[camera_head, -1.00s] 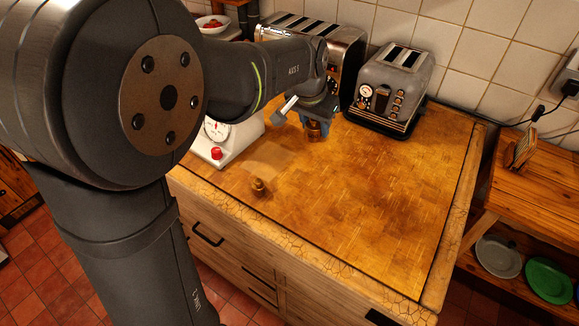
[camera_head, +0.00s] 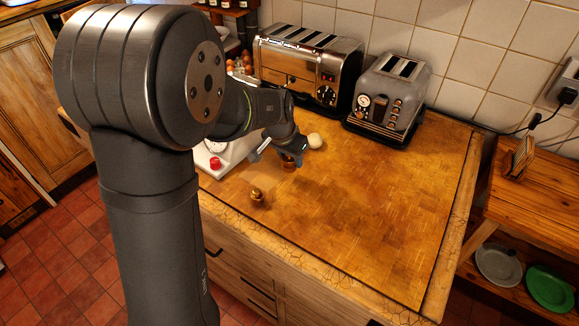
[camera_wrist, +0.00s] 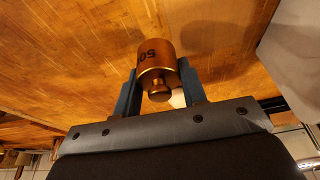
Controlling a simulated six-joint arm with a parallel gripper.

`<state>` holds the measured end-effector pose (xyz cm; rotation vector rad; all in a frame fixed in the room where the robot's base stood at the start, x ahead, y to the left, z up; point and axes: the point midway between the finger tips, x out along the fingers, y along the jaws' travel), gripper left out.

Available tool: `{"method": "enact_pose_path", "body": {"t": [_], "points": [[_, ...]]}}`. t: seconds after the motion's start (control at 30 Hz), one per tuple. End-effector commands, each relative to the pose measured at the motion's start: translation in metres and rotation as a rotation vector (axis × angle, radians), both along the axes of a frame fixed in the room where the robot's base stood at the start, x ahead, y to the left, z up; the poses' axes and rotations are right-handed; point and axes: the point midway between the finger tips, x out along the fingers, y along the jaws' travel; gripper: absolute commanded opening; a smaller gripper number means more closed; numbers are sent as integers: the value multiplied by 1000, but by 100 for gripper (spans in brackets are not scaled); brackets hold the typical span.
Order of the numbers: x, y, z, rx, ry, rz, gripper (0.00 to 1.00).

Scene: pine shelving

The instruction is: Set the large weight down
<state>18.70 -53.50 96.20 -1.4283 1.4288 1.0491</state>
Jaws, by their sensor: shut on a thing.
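My gripper (camera_head: 286,157) is shut on the large weight (camera_head: 289,166), a brass cylinder with a knob. In the wrist view the weight (camera_wrist: 157,68) sits between the two blue-grey fingers (camera_wrist: 158,92), with dark digits on its side. A dark shadow lies on the wood apart from it, so it appears held above the countertop (camera_head: 370,210). A smaller brass weight (camera_head: 257,194) stands on the countertop nearer the front edge, beside a pale translucent square (camera_head: 266,174). The gripper is behind and to the right of that weight.
A white scale (camera_head: 229,154) with a red knob stands left of the gripper, partly hidden by my arm. A pale round object (camera_head: 315,140) lies just behind the gripper. Two toasters (camera_head: 310,68) (camera_head: 391,95) stand at the back. The countertop's right side is clear.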

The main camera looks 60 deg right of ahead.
Motion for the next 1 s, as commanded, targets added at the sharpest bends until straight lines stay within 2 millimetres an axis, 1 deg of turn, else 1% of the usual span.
{"method": "enact_pose_path", "body": {"t": [0.17, 0.3, 0.4, 0.77, 0.8, 0.87, 0.9, 1.0], "points": [[3, -1, -9, 1, 1, 0, 0], [3, -1, -29, 2, 1, 0, 0], [3, -1, -40, 1, 0, -1, 0], [3, -1, -44, 0, 0, -1, 0], [3, -1, -45, 1, 0, -1, 40], [3, -1, -45, 1, 0, -1, 52], [3, -1, -45, 1, 0, -1, 60], [3, -1, -45, 1, 0, -1, 60]]}}
